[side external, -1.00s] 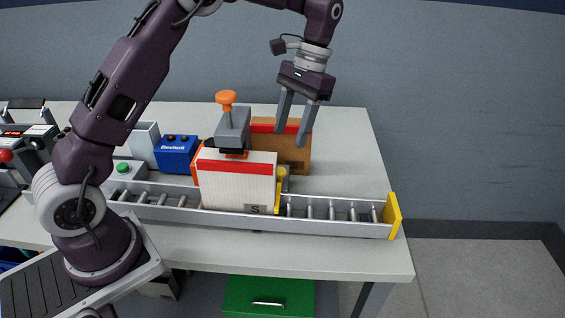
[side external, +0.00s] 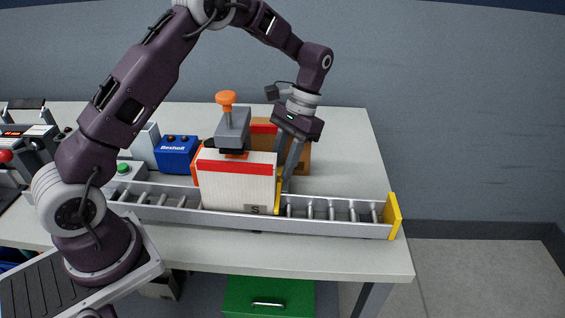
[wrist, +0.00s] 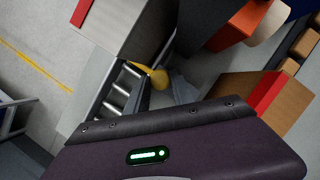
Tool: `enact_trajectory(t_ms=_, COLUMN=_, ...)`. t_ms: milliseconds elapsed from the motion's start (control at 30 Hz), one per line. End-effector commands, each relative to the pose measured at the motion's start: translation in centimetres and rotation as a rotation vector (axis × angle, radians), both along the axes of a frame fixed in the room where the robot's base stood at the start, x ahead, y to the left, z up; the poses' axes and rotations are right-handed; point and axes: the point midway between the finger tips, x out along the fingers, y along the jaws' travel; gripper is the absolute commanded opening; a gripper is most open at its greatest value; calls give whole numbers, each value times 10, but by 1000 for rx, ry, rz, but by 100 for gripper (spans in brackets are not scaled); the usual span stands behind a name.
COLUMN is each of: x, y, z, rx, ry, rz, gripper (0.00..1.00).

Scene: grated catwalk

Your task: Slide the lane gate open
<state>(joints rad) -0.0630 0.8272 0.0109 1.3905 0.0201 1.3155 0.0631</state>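The lane gate (side external: 279,193) is a thin yellow plate standing across the roller lane (side external: 340,226), beside the right end of a white box with a red stripe (side external: 235,190). Its round yellow knob (wrist: 159,79) shows in the wrist view, with part of the yellow plate beside it. My gripper (side external: 285,178) points down at the gate's knob, its two fingers apart. The fingertips are low by the knob and partly hidden behind the box and gate in the side view. I cannot tell whether they touch the knob.
A grey post with an orange knob (side external: 226,98) rises behind the white box. A brown box with a red stripe (side external: 301,155) stands just behind my gripper. A blue box (side external: 178,155) is farther left. The lane right of the gate is empty up to a yellow end stop (side external: 392,215).

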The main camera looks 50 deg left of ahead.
Motion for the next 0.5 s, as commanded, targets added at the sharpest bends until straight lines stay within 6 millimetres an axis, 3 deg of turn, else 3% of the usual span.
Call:
enact_trajectory(t_ms=100, x=0, y=0, z=0, rx=0, ry=0, rz=0, gripper=0)
enact_trajectory(t_ms=500, x=26, y=26, z=0, rx=0, ry=-1, rz=1, gripper=0)
